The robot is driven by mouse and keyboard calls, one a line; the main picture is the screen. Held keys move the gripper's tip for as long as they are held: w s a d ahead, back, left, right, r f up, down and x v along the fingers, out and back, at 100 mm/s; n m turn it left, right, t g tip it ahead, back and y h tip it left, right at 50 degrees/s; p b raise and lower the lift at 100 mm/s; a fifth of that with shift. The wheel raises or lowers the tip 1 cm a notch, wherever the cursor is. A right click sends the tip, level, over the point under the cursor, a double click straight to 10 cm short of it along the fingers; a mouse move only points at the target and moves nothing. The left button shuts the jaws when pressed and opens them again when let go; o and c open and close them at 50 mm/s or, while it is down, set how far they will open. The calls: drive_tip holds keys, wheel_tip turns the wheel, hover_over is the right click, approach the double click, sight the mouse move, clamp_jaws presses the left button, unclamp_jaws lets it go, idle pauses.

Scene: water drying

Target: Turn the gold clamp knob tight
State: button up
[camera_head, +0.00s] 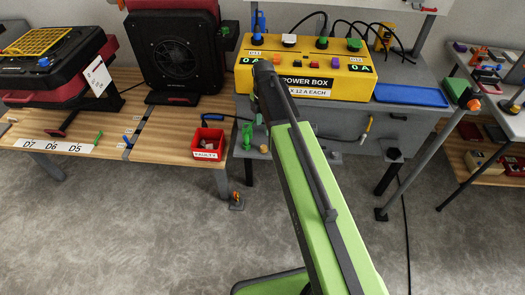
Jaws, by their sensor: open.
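My green and black arm (318,215) reaches up from the bottom middle, and its dark far end (263,72) overlaps the front of the yellow power box. I cannot make out gripper fingers there. A small gold or tan knob-like piece (264,149) shows just left of my arm at the bench edge. It may be the gold clamp knob, but it is too small to be sure. A green clamp-like part (247,134) stands just left of it. Whether anything touches the knob, and how tight it is, cannot be seen.
The yellow power box (310,72) and a blue tray (410,96) stand on the grey bench. A red bin (208,143) labelled FAULTS sits on the wooden bench to the left. A black fan unit (178,60) stands behind it. Grey floor (130,225) in front is mostly clear.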

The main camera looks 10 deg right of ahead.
sight(263, 147)
wheel_tip(263, 147, down, 12)
drive_tip(key=b, duration=1)
drive_tip(key=shift+f+b, duration=0.2)
drive_tip(key=shift+b, duration=0.15)
drive_tip(key=shift+r, duration=0.1)
drive_tip(key=shift+c, duration=0.2)
clamp_jaws()
drive_tip(key=shift+a, duration=0.1)
